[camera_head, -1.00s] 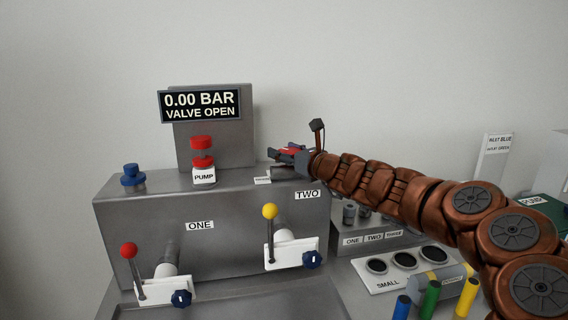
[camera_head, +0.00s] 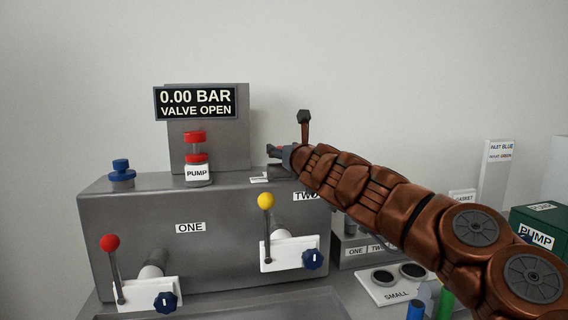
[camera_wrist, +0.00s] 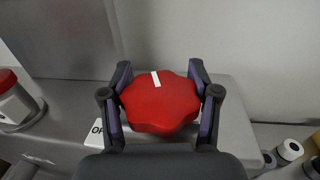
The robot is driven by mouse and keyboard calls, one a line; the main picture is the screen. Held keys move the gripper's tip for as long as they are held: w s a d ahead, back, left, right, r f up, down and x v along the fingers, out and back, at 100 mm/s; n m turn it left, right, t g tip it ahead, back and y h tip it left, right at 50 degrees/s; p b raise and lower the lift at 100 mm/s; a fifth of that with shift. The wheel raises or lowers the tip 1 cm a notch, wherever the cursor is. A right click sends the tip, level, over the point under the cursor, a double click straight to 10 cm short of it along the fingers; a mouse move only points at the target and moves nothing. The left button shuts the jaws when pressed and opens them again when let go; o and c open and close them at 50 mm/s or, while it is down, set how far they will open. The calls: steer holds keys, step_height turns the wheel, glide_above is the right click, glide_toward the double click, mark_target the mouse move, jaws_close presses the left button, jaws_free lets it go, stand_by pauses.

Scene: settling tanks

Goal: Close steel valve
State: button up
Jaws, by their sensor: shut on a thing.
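A red lobed valve knob (camera_wrist: 160,104) with a white mark on its top fills the middle of the wrist view. My gripper (camera_wrist: 160,88) has its dark fingers on both sides of the knob and is shut on it. A label reading "OP" (camera_wrist: 97,131) is partly hidden behind my left finger. In the head view my gripper (camera_head: 278,157) is at the right end of the steel tank's top (camera_head: 225,188), and the knob is hidden there. The display (camera_head: 196,103) reads 0.00 BAR, VALVE OPEN.
A red-capped PUMP button (camera_head: 196,160) and a blue knob (camera_head: 121,171) stand on the tank. Red (camera_head: 110,243) and yellow (camera_head: 265,201) ball levers with blue knobs are on its front. A ring tray (camera_head: 397,295) and green box (camera_head: 538,228) lie right.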

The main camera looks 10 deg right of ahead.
steer(key=shift+f+m+h+b, duration=0.15)
steer(key=shift+m+h+b, duration=0.95)
steer(key=shift+h+b, duration=0.9)
steer(key=shift+d+m+h+b, duration=0.25)
steer(key=shift+m+h+b, duration=0.45)
steer(key=shift+h+b, duration=0.4)
steer(key=shift+d+r+m+h+b, duration=0.1)
steer(key=shift+r+m+h+b, duration=0.2)
steer(key=shift+m+h+b, duration=0.1)
steer(key=o, duration=1.1)
steer(key=shift+c, duration=0.2)
steer(key=shift+f, duration=0.1)
steer(key=v, duration=1.2)
steer(key=shift+r, duration=0.3)
